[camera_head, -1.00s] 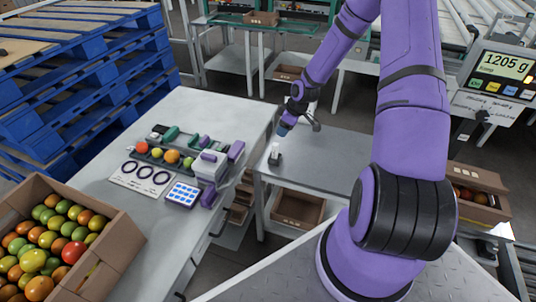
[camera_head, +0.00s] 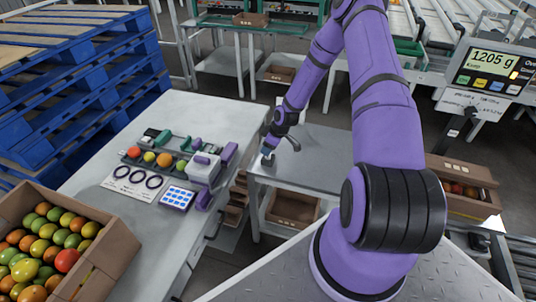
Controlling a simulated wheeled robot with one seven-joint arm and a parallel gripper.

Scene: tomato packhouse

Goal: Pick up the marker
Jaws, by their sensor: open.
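My gripper (camera_head: 270,150) is at the end of my purple arm, low over the left edge of the small grey table (camera_head: 320,158). A small dark and white item (camera_head: 267,160) stands on that table edge, directly below the fingertips. The item is mostly covered by the gripper and too small for me to tell whether it is the marker. I cannot tell whether the fingers touch it. The gripper is open. No other marker is clear to me in view.
The long grey bench (camera_head: 215,118) at left bears a sorting device (camera_head: 205,168) with tomatoes, a ring card (camera_head: 134,183) and a blue-keyed pad (camera_head: 177,197). A tomato crate (camera_head: 115,250) sits at front left. A scale display (camera_head: 490,68) stands at right. The grey table's middle is clear.

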